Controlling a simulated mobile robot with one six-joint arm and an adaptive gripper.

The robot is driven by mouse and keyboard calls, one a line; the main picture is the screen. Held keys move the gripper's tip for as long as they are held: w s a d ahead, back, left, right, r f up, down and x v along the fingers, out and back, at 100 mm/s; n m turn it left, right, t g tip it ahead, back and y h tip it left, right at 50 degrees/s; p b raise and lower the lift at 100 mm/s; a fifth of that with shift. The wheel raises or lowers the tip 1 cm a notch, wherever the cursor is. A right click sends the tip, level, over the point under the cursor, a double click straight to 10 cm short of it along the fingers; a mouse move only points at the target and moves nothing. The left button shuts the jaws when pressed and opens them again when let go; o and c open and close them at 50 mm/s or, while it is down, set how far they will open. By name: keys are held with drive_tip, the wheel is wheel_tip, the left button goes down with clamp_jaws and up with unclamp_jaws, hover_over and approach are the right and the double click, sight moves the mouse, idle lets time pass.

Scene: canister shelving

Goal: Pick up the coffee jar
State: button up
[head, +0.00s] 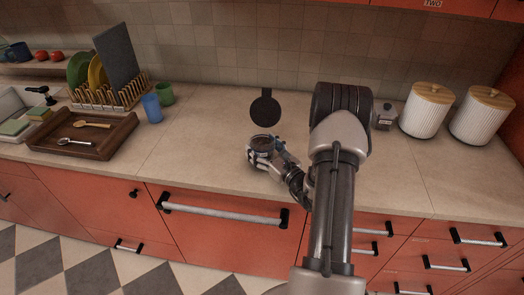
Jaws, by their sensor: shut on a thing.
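The coffee jar (262,142) is a small round jar with a dark top, near the middle of the counter in the head view. My gripper (262,158) is around its near side and shut on it. The fingers hide much of the jar's lower part. I cannot tell whether the jar touches the counter or is held just above it.
White ribbed canisters (427,112) (482,118) and a small grey container (385,117) stand right.

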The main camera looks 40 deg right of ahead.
drive_tip(key=c, duration=0.8)
drive_tip(key=shift+c, duration=0.2)
drive_tip(key=shift+r, duration=0.15)
